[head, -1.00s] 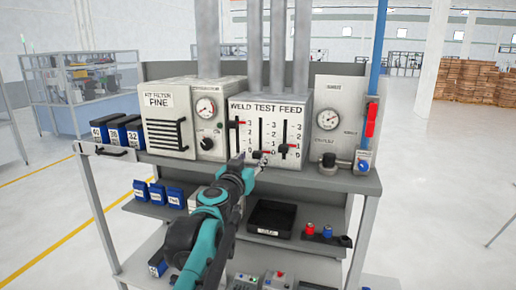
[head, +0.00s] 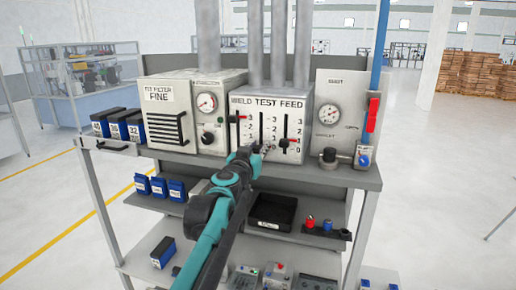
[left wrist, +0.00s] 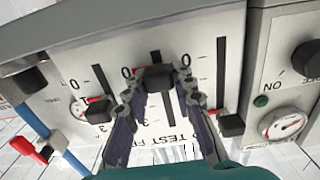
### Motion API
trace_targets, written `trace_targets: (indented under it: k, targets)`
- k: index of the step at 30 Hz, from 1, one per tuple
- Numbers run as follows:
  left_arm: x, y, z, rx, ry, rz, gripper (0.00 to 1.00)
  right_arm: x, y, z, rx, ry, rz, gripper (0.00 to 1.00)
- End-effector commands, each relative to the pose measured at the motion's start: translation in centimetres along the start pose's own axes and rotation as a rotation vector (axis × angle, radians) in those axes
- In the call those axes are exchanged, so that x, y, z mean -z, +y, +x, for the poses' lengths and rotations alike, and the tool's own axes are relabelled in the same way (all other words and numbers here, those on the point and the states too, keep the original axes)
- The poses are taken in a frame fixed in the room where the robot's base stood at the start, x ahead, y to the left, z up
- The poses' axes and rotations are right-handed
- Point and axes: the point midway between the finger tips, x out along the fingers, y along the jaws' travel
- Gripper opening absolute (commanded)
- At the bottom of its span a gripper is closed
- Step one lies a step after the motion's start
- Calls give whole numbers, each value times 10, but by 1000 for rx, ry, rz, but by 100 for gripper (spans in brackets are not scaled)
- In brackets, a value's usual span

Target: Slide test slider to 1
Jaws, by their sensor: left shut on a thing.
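The test slider's dark knob (left wrist: 153,79) shows in the left wrist view, on the middle slot of the panel, which appears upside down there. A red pointer on its side is near the 0 end of the scale; the exact reading is partly hidden. My left gripper (left wrist: 163,90) is shut on this knob, one finger on each side. In the head view my left gripper (head: 263,152) is at the lower middle of the weld test feed panel (head: 292,103) and largely hides the knob. My right gripper is not in view.
The weld knob (head: 235,118) is high on its slot, left of the test slot; the feed knob (head: 285,143) is low, to the right. A black tray (head: 270,226) is below.

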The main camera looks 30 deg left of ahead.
Motion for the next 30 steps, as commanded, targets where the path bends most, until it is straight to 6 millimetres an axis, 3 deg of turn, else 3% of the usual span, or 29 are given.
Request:
trace_targets:
  k: [9,16,17,19,30]
  targets:
    - [33,0,0,0,0,0,0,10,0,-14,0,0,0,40]
    - [30,0,0,0,0,0,0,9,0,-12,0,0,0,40]
    - [30,0,0,0,0,0,30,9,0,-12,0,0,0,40]
    - [30,0,0,0,0,0,47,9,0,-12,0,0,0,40]
    - [30,0,-4,0,0,0,47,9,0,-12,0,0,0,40]
